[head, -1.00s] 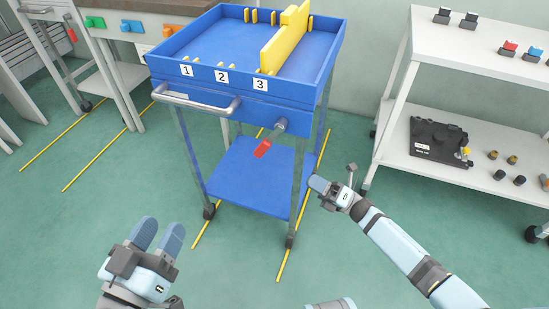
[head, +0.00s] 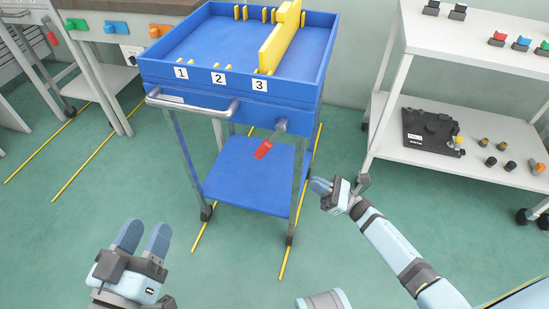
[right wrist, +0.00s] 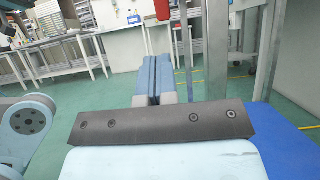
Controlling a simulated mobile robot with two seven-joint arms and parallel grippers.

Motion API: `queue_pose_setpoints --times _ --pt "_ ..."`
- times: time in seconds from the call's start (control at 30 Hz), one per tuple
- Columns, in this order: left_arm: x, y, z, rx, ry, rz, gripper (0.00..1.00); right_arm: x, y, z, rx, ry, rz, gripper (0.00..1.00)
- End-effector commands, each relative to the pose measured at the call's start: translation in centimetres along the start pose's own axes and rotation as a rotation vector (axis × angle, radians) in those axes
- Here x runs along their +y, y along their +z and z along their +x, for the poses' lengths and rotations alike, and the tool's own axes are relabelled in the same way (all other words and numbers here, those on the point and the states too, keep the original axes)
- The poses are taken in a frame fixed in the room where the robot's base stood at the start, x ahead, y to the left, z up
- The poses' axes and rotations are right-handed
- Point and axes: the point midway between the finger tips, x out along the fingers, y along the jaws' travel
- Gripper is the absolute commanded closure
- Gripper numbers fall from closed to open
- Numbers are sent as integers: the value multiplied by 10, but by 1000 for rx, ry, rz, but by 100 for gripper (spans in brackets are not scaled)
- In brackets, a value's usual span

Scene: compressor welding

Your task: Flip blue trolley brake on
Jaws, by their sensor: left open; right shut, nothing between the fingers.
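The blue trolley (head: 250,107) stands in the middle of the head view, with a metal handle at its front left. Its brake lever has a red tip (head: 263,149) that hangs down at a slant from a grey pivot on the front. The red tip also shows at the top of the right wrist view (right wrist: 162,9). My right gripper (head: 320,187) is shut and empty, to the right of and below the red lever, beside the trolley's front right leg and apart from the lever. My left gripper (head: 143,236) is open and empty, low at the left, in front of the trolley.
A white shelf (head: 480,60) with a black case (head: 430,132) and small parts stands at the right. A workbench (head: 115,35) with coloured clamps is at the back left. Yellow lines mark the green floor. The floor before the trolley is clear.

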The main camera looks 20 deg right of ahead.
Motion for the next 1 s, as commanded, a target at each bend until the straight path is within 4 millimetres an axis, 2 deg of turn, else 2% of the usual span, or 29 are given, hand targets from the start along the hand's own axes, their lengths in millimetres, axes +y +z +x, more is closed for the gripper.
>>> queue_pose_setpoints --times 0.13,0.23,0.7,0.8,1.0 --pt "0 0 1 2 1 1 52 0 0 8 -1 1 0 100" --pt "-1 0 2 1 3 2 52 0 0 21 -3 2 0 100" --pt "-3 16 2 -50 7 0 52 0 -1 115 -2 2 1 100" --pt "-3 20 1 -64 8 0 52 0 0 128 -2 2 1 100" --pt "-4 24 0 -83 11 2 52 0 0 140 0 1 1 100"
